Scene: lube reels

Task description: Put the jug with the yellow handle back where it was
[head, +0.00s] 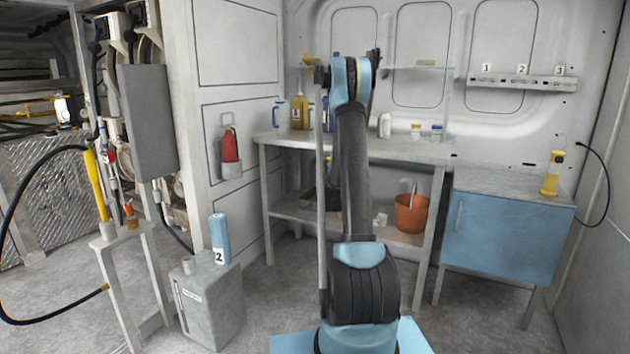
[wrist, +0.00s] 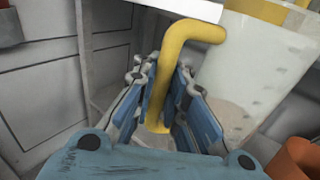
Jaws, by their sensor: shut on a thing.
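In the wrist view, my gripper (wrist: 160,115) is shut on the yellow handle (wrist: 168,75) of a jug. The jug's pale, see-through body (wrist: 265,70) stands to the right of the fingers. Its lower part and base are partly cut off or hidden, so I cannot tell whether it touches a surface. In the head view, my arm reaches up in front of the workbench (head: 405,150). My gripper and the held jug are hidden behind the arm there.
The bench holds a yellow bottle (head: 299,111), a blue-handled container (head: 280,113) and small jars (head: 416,130) to the right. An orange bucket (head: 411,213) stands on the lower shelf. A blue cabinet (head: 500,235) stands right. A grey can (head: 208,295) is on the floor left.

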